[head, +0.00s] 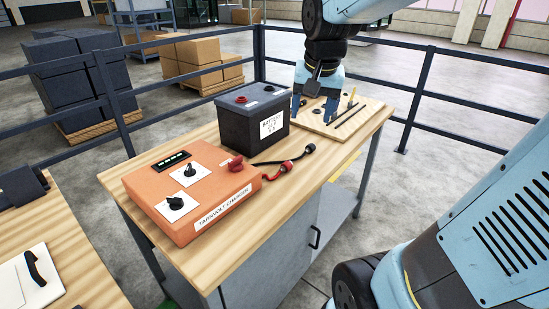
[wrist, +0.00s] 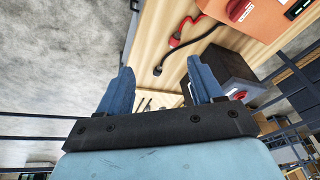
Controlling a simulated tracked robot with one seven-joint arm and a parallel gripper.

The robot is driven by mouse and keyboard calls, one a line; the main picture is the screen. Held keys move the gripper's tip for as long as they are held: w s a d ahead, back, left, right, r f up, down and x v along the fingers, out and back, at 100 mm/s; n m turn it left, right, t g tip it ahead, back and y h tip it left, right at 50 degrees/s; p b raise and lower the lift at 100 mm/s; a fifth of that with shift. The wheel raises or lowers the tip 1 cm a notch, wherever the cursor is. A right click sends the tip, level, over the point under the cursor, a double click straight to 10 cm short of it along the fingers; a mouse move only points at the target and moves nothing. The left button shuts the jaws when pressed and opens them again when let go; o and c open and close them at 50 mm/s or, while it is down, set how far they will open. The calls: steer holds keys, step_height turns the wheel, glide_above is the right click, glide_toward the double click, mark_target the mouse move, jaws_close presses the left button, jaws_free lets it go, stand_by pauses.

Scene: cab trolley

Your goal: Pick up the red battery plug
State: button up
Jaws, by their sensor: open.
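The red battery plug (head: 287,167) lies on the wooden bench at the end of a short red cable from the orange charger (head: 190,190). In the wrist view the plug (wrist: 175,41) is beyond the fingertips, near the top. A black plug (head: 309,149) on a black cable lies beside it; it also shows in the wrist view (wrist: 158,71). My gripper (head: 314,108) is open with nothing visible between its blue fingers. It is over the wooden board at the bench's far right, beside the dark battery and apart from the red plug.
The battery (head: 250,118) stands between charger and board, with a red terminal (head: 241,99) on top. The board (head: 345,123) holds thin tools. Dark railings (head: 420,93) run behind the bench (head: 225,252). Its top is clear in front of the cables.

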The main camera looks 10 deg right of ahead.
steer(key=w+f+m+g, duration=0.25)
steer(key=w+f, duration=0.25)
steer(key=w, duration=0.4)
steer(key=m, duration=0.4)
glide_above(286, 163)
step_height(286, 163, down, 8)
steer(key=shift+g, duration=0.45)
step_height(286, 163, down, 14)
steer(key=shift+r, duration=0.15)
steer(key=shift+c, duration=0.4)
jaws_close()
steer(key=shift+r, duration=0.1)
